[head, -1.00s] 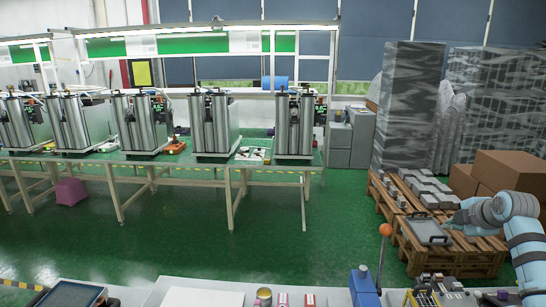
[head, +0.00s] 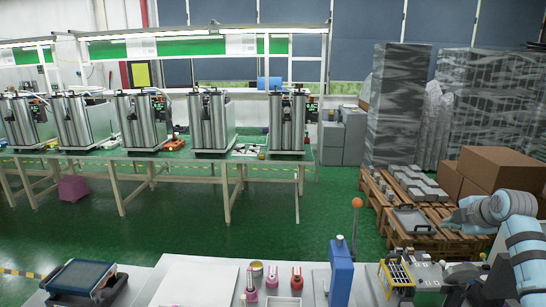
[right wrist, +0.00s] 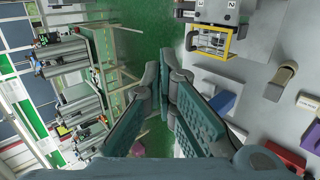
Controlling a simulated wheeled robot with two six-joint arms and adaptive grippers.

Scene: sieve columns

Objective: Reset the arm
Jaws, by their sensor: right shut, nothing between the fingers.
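My right arm comes in from the right edge of the head view, bent, in pale blue covering. Its right gripper (head: 456,218) is in the air, seen in front of the wooden pallets. In the right wrist view the fingers of the right gripper (right wrist: 166,82) meet at their tips with nothing between them. The grey bench lies below and around it, and the gripper touches nothing that I can see. My left gripper is in none of the views.
A grey bench (head: 199,280) runs along the front, bearing a blue device (head: 341,272), a yellow-framed device (head: 395,275) and a dark tray (head: 78,277). Several metal sieve columns (head: 210,122) stand on the far table. Pallets (head: 375,193) and cardboard boxes (head: 500,167) are at right.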

